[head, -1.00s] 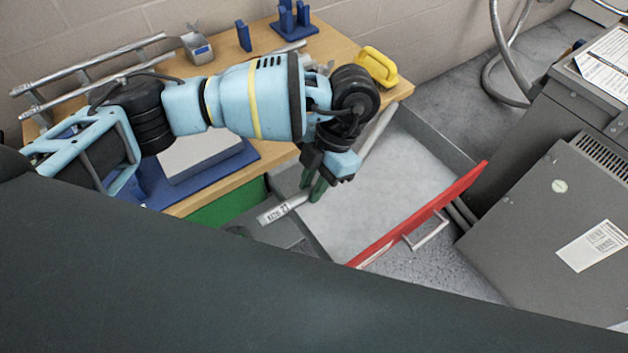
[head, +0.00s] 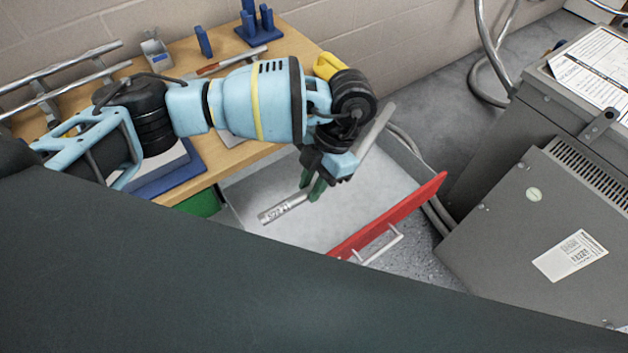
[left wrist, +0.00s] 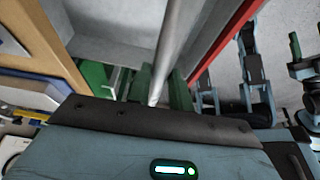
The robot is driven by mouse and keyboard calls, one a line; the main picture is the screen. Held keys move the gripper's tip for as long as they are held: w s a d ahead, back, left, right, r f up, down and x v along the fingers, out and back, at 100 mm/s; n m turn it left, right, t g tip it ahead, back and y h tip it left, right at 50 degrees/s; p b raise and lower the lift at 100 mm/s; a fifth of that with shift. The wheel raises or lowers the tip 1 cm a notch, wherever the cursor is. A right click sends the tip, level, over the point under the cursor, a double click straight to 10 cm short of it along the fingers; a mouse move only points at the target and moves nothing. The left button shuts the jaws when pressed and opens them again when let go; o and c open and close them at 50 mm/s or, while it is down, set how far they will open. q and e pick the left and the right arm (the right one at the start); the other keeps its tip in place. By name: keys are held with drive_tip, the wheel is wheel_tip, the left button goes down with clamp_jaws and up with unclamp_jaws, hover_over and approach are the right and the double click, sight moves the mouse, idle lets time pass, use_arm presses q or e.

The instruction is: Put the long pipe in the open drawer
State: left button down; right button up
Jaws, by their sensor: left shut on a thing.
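The long pipe (head: 283,209) is a grey metal tube with a printed label near its front end. My left gripper (head: 313,187) is shut on the pipe near that labelled end and holds it over the open drawer (head: 395,195), which has a red front (head: 392,215). The pipe runs up and right behind the gripper, its far end near the drawer's back right side. In the left wrist view the pipe (left wrist: 176,45) passes between the green fingers (left wrist: 155,88). I cannot tell whether the pipe touches the drawer.
The wooden workbench (head: 225,155) stands at left with a yellow object (head: 328,66), blue holders (head: 256,22) and a metal rack (head: 60,80). A grey cabinet (head: 540,220) stands right of the drawer. Hoses (head: 480,60) hang behind it.

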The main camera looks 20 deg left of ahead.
use_arm(q)
drive_tip(key=shift+a, duration=0.1)
use_arm(e)
drive_tip(key=shift+a, duration=0.2)
drive_tip(key=shift+r, duration=0.15)
use_arm(q)
drive_tip(key=shift+r, duration=0.15)
drive_tip(key=shift+f+b, duration=1.55)
drive_tip(key=shift+f, duration=3.8)
use_arm(e)
drive_tip(key=shift+g, duration=0.4)
drive_tip(key=shift+s+a+f, duration=0.1)
drive_tip(key=shift+s+f, duration=0.3)
drive_tip(key=shift+f, duration=0.3)
drive_tip(key=shift+s+d+f, duration=0.1)
drive_tip(key=shift+s+f, duration=0.3)
drive_tip(key=shift+f, duration=0.25)
drive_tip(key=shift+s+a+f, duration=0.1)
drive_tip(key=shift+s+f, duration=0.3)
drive_tip(key=shift+f, duration=0.3)
